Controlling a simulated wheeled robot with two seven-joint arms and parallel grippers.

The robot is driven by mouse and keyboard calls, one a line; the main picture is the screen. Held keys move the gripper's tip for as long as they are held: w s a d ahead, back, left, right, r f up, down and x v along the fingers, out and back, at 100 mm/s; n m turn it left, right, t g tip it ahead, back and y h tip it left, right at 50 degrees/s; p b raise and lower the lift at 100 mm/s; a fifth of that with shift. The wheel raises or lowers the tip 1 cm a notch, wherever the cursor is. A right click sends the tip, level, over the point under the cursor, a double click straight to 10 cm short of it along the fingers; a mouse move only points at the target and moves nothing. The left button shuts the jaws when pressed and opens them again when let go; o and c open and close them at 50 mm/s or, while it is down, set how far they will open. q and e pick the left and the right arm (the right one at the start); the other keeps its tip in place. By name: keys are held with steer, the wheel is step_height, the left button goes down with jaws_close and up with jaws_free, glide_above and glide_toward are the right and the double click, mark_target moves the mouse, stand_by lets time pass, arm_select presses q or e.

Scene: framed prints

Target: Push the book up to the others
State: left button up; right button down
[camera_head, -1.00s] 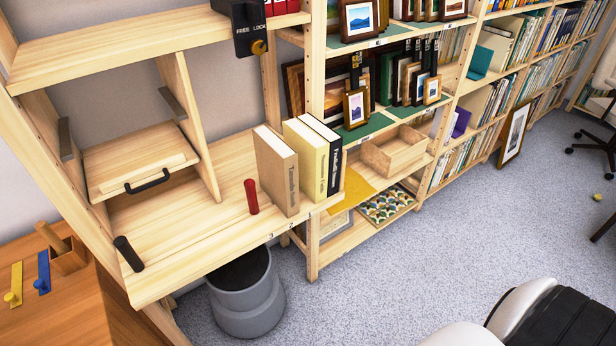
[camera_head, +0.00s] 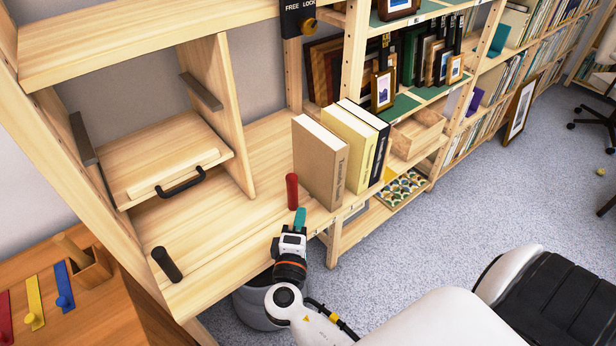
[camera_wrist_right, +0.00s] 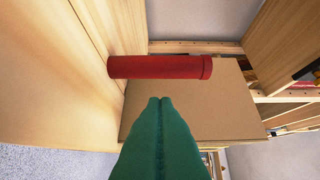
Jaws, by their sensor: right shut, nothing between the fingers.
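A tan book (camera_head: 320,165) stands upright on the wooden shelf board (camera_head: 225,255), left of a yellow book (camera_head: 350,145) and a black book (camera_head: 381,150). I cannot tell whether the tan book touches the yellow one. A red cylinder (camera_head: 292,191) stands on the board left of the tan book. My right gripper (camera_head: 299,217) is shut and empty at the board's front edge, just in front of the red cylinder. In the right wrist view its green fingertips (camera_wrist_right: 160,101) point toward the tan cover (camera_wrist_right: 195,118), with the red cylinder (camera_wrist_right: 160,67) crossing above them. My left gripper is out of view.
A black cylinder (camera_head: 167,264) stands at the board's left end. A grey bin (camera_head: 258,305) is below the front edge. The board between the two cylinders is clear.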

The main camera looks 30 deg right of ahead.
mark_target(320, 188)
steer(key=shift+w+d+r, duration=0.15)
steer(key=shift+w+r, duration=0.1)
steer(key=x, duration=0.1)
steer(key=p+x, duration=0.1)
steer(key=x, duration=0.1)
steer(key=shift+w+d+r, duration=0.15)
steer(key=shift+w+r, duration=0.05)
steer(key=shift+w, duration=0.1)
steer(key=p+x, duration=0.1)
steer(key=x, duration=0.2)
steer(key=shift+s+f, duration=0.1)
steer(key=shift+f, duration=0.05)
steer(key=shift+x, duration=0.9)
steer(key=shift+f, duration=0.1)
steer(key=d+b, duration=0.1)
steer(key=d, duration=0.3)
steer(key=shift+f, duration=0.1)
steer(key=shift+d, duration=0.4)
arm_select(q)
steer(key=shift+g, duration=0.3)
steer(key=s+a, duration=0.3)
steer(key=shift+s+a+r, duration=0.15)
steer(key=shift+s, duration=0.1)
